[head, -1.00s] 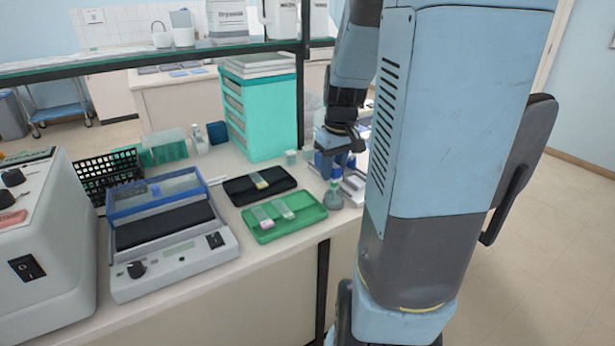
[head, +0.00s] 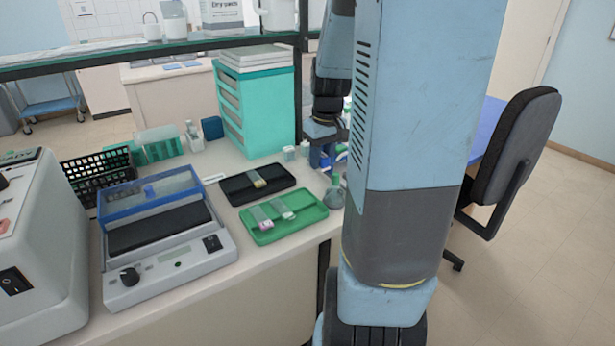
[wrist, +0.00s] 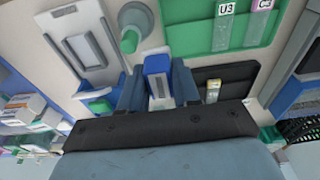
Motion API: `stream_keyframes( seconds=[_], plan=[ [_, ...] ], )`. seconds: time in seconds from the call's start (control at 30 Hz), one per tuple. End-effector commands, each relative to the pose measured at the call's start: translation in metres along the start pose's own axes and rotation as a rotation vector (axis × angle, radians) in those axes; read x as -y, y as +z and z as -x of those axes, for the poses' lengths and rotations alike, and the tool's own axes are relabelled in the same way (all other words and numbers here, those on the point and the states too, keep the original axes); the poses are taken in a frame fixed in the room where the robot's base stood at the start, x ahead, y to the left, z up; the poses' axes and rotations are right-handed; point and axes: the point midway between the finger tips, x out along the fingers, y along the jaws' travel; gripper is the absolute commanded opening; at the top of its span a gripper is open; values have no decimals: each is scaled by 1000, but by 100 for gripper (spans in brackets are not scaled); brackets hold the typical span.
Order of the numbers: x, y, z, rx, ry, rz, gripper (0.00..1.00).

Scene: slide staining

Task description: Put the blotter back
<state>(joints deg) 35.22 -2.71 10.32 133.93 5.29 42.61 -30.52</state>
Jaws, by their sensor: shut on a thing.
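My gripper (wrist: 158,92) is shut on a blue block-like thing with a pale grey slotted face, which I take to be the blotter (wrist: 157,64). It sits between the two blue-grey fingers in the wrist view; its lower part is hidden. In the head view my gripper (head: 323,138) is at the right end of the bench, behind the flask, and partly hidden by my arm. Blue shows just below it, but I cannot tell whether the blotter touches the bench.
A flask with a green stopper (head: 335,192) stands close by. A green tray (head: 315,213) holds two slides; a black tray (head: 238,197) holds one. A grey-white rack (wrist: 85,50) lies beside the gripper. A teal drawer unit (head: 258,110) and shelf post stand behind.

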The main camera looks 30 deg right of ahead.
Motion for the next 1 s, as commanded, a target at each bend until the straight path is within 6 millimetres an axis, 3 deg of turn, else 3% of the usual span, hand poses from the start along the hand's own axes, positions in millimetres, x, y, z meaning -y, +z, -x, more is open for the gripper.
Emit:
stream_keyframes(
  seconds=[0.43,0.77,1.0],
  plan=[
    [-22,-64,-41,1,-2,0,0],
    [-33,-91,-86,2,-3,0,0],
    [-36,-100,-98,0,-1,-2,0]
  ],
)
